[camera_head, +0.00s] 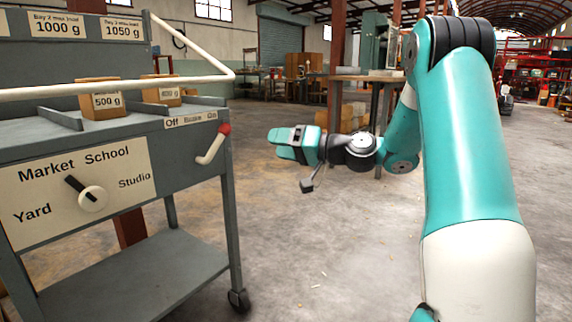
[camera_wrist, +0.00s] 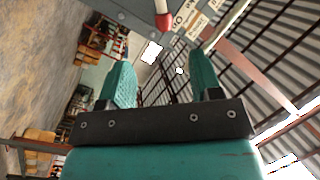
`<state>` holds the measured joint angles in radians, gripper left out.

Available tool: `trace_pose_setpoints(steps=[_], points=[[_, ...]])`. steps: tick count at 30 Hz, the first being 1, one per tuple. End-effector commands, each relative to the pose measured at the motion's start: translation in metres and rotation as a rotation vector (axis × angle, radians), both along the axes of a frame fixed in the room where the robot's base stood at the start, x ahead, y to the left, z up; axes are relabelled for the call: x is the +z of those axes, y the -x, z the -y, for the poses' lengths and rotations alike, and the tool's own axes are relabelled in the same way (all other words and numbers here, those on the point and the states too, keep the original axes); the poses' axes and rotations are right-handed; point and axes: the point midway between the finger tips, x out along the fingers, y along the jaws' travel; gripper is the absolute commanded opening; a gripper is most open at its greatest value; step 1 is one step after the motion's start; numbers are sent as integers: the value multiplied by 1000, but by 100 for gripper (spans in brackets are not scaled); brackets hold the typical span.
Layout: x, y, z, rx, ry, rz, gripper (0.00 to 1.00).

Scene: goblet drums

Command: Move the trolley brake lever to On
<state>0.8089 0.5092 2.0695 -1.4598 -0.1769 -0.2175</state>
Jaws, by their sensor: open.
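The brake lever (camera_head: 212,147) is a bent white handle with a red tip on the right end of the grey trolley (camera_head: 180,180). Its red tip points up and right, close under the word On of the "Off Brake On" label (camera_head: 190,119). I cannot tell which setting it is in. My gripper (camera_head: 276,143) is to the right of the lever, apart from it, fingers towards the trolley. In the wrist view my gripper (camera_wrist: 162,70) is open and empty. The lever's red tip (camera_wrist: 163,22) shows beyond the gap between the fingers, with part of the label beside it.
A white rail (camera_head: 120,87) runs around the trolley top above the lever. Labelled weight blocks (camera_head: 101,104) sit in the top bays. A dial (camera_head: 92,198) with place names is on the front panel. The floor (camera_head: 330,240) right of the trolley is clear.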

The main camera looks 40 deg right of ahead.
Motion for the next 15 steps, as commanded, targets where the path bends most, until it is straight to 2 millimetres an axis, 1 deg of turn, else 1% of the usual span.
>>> trace_pose_setpoints(steps=[1,6,15], points=[[-6,2,2,-1,3,2,59],[-3,8,4,-2,3,-1,59],[0,9,4,-1,1,-3,59]])
